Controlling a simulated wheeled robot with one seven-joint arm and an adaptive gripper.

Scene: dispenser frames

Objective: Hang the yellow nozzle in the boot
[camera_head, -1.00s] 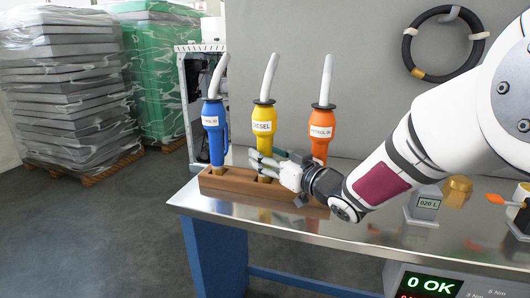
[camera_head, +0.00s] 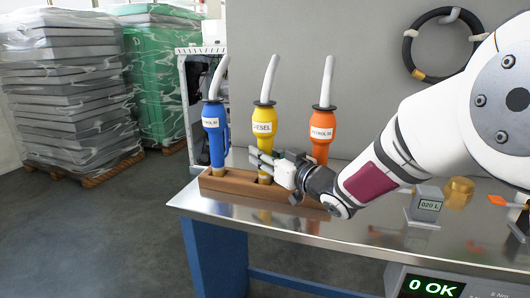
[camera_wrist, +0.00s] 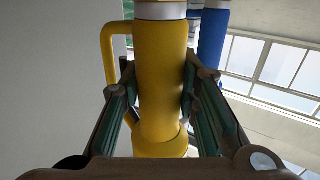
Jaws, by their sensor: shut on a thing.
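The yellow nozzle (camera_head: 263,125) has a white label reading DIESEL, a black collar and a grey hose rising from its top. It stands nearly upright at the middle of the brown wooden holder (camera_head: 215,184), between a blue and an orange nozzle. My gripper (camera_head: 258,160) is shut on its lower body from the right. In the wrist view the yellow body (camera_wrist: 160,65) lies between my two dark green finger pads, with its yellow guard loop at left.
The blue nozzle (camera_head: 215,135) stands close on the left. The orange nozzle (camera_head: 321,130) stands on the right, behind my wrist. The metal bench (camera_head: 300,224) also bears a small 020 L display (camera_head: 428,204) and a brass piece (camera_head: 459,190). A black hose ring (camera_head: 408,48) hangs on the grey panel.

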